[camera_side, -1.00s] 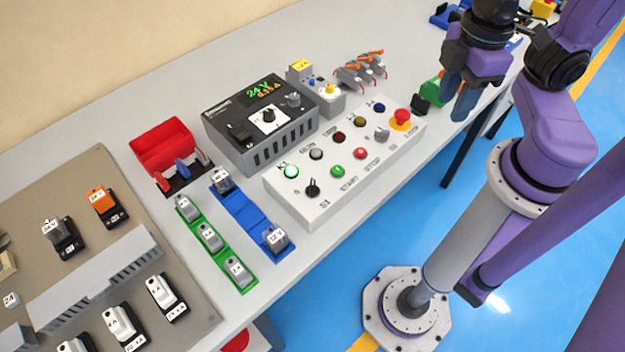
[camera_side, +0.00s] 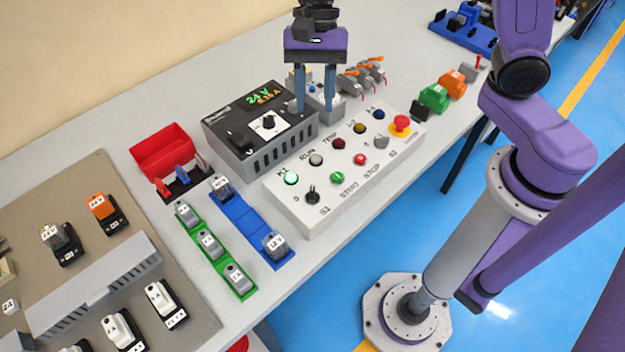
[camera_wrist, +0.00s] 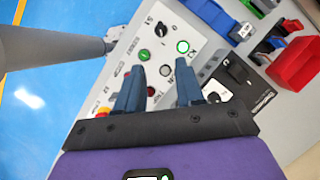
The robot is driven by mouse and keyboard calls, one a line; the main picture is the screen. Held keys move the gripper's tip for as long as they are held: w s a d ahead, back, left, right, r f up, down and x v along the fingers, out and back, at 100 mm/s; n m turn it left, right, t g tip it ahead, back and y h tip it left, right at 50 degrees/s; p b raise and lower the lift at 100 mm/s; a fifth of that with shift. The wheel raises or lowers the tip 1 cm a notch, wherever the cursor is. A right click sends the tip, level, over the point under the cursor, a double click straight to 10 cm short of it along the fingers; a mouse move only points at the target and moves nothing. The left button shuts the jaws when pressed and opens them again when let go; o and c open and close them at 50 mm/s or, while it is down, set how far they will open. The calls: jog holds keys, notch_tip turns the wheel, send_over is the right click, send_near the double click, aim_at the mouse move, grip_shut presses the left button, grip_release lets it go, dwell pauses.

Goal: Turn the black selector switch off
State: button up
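The black selector switch (camera_side: 312,193), labelled S1, is at the front left of the white control box (camera_side: 318,222). Its knob stands beside the lit green lamp K1 (camera_side: 291,178). The switch also shows near the top of the wrist view (camera_wrist: 162,29), with the lit lamp (camera_wrist: 182,47) close to it. My gripper (camera_side: 314,106) is open and empty, its two blue fingers pointing down above the back of the box area, behind and apart from the switch. In the wrist view my gripper (camera_wrist: 159,68) has a clear gap between its fingertips.
The box also carries a green START button (camera_side: 337,178), a red STOP button (camera_side: 360,159), a grey selector (camera_side: 381,142) and a red emergency stop (camera_side: 400,124). A black power supply (camera_side: 262,125) stands behind it. Blue (camera_side: 250,222) and green rails lie to the left.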

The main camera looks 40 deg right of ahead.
aim_at(312, 191)
jog(key=x, duration=1.7)
jog(key=shift+f, duration=0.2)
grip_shut()
